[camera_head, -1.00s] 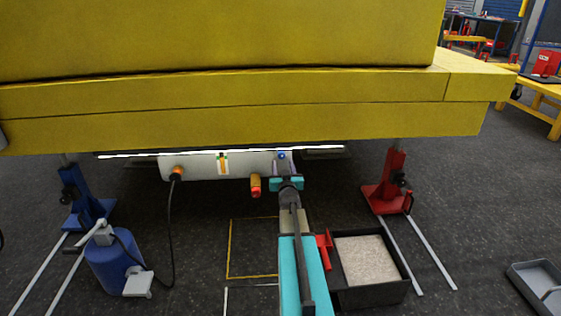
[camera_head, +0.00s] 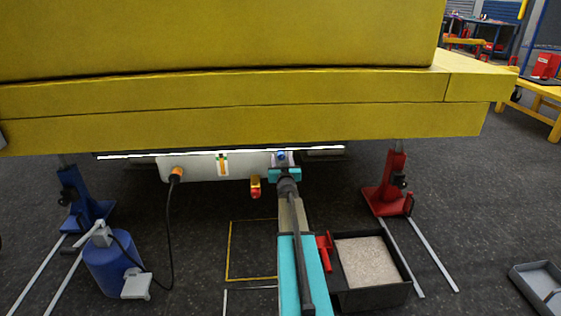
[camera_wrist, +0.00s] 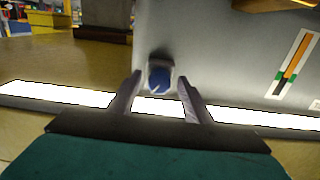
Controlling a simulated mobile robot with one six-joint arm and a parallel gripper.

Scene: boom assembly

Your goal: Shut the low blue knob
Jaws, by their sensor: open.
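The low blue knob (camera_head: 281,156) is on the right end of the grey-white panel (camera_head: 205,167) under the yellow boom. In the wrist view the blue knob (camera_wrist: 159,77) sits in a pale square mount, with a light pointer mark on its face. My gripper (camera_head: 283,167) is just in front of the knob. In the wrist view my gripper (camera_wrist: 158,88) is open, one finger on each side of the knob. I cannot tell whether the fingers touch it.
The yellow boom (camera_head: 230,115) hangs low above. An orange-red fitting (camera_head: 255,187) and a plugged cable (camera_head: 171,220) are on the panel to the left. A red stand (camera_head: 391,185) is at right, a blue stand (camera_head: 80,195) at left. A black tray (camera_head: 375,297) lies beside my arm.

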